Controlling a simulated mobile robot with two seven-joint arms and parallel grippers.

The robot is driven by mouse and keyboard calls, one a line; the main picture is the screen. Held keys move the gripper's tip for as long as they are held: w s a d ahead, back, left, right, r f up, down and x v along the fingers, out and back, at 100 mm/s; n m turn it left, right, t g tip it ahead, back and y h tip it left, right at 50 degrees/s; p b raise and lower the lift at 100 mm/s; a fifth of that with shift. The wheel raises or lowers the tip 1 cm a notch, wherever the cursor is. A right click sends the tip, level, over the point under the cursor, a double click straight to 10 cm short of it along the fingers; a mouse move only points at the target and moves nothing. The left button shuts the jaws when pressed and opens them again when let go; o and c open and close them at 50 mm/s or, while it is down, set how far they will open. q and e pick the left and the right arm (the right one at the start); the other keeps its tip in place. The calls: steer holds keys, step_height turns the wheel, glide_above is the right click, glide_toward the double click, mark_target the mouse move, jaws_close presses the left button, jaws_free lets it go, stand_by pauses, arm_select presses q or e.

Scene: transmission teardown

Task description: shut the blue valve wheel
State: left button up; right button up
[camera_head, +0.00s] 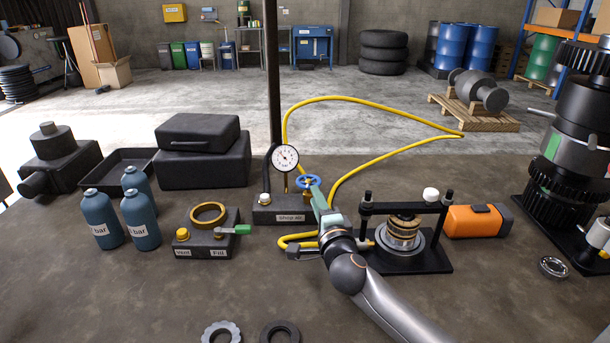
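The blue valve wheel (308,180) sits above a dark block labelled "Shop air" (283,216), beside a round white pressure gauge (285,158) on the same block. My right gripper (313,188) reaches up from the lower right, with its tip end at the wheel's near side. It overlaps the wheel in the picture. Its fingers are too small and partly hidden, so I cannot tell whether they touch or grip the wheel. My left gripper is not in view.
A yellow hose (395,152) loops behind the block. Left stand a vent/fill block (207,239) with a green lever and several blue bottles (140,219). Right are a black press frame (405,235) and an orange box (475,221).

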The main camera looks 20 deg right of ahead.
mark_target(306, 175)
steer(key=w, duration=0.3)
steer(key=w+b, duration=0.1)
steer(key=w, duration=0.3)
steer(key=w+b, duration=0.1)
steer(key=w, duration=0.2)
steer(key=shift+w+d, duration=0.3)
steer(key=shift+w, duration=0.05)
jaws_close()
